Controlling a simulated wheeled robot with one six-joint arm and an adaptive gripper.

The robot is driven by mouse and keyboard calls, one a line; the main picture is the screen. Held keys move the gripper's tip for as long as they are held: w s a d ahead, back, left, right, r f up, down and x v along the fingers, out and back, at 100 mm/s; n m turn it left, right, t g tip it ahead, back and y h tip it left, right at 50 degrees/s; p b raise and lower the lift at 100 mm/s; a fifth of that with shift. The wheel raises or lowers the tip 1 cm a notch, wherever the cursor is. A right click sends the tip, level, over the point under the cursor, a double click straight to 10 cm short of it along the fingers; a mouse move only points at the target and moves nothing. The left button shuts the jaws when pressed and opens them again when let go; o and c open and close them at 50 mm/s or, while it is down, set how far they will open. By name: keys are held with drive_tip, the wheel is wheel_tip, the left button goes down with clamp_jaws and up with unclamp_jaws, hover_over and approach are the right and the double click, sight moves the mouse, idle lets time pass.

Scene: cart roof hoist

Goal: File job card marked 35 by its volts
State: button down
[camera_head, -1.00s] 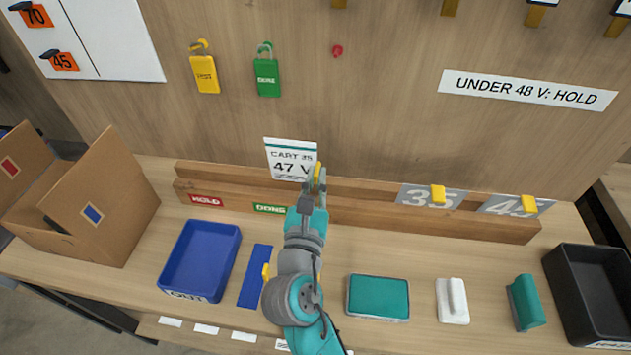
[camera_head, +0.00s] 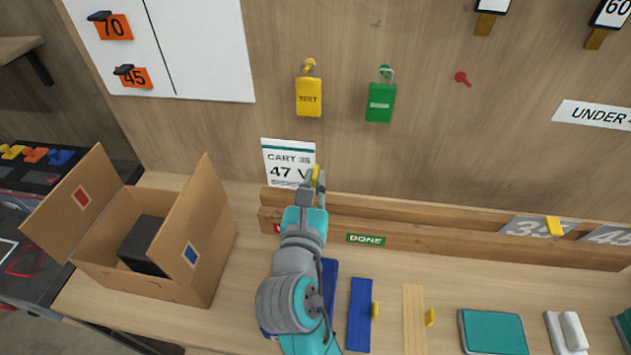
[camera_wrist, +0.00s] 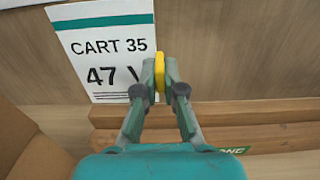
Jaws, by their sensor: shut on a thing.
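The job card (camera_head: 287,161) is white with a teal stripe and reads "CART 35" and "47 V". It is upright in front of the back wall. My gripper (camera_head: 318,178) is shut on the card's yellow grip at its right side; the wrist view shows the card (camera_wrist: 105,45) and the yellow grip (camera_wrist: 160,77) between the fingers. The wooden card rail (camera_head: 430,215) runs along the bench. Its red HOLD label (camera_head: 277,228) is mostly hidden behind my arm; its green DONE label (camera_head: 366,239) is to the right. The card is by the rail's left end, above the HOLD label.
A sign reading "UNDER" (camera_head: 600,115) is cut off at the right. An open cardboard box (camera_head: 190,275) stands left of my arm. A blue strip (camera_head: 360,315) and teal pad (camera_head: 492,332) lie on the bench.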

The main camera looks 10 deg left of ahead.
sight(315, 203)
drive_tip(key=shift+f, duration=0.15)
drive_tip(key=shift+f, duration=2.7)
drive_tip(key=shift+f, duration=1.6)
drive_tip(key=c, duration=0.7)
unclamp_jaws()
drive_tip(key=shift+s, duration=3.5)
drive_tip(key=shift+a, duration=0.1)
drive_tip(key=shift+s+a, duration=0.1)
drive_tip(key=shift+s, duration=3.65)
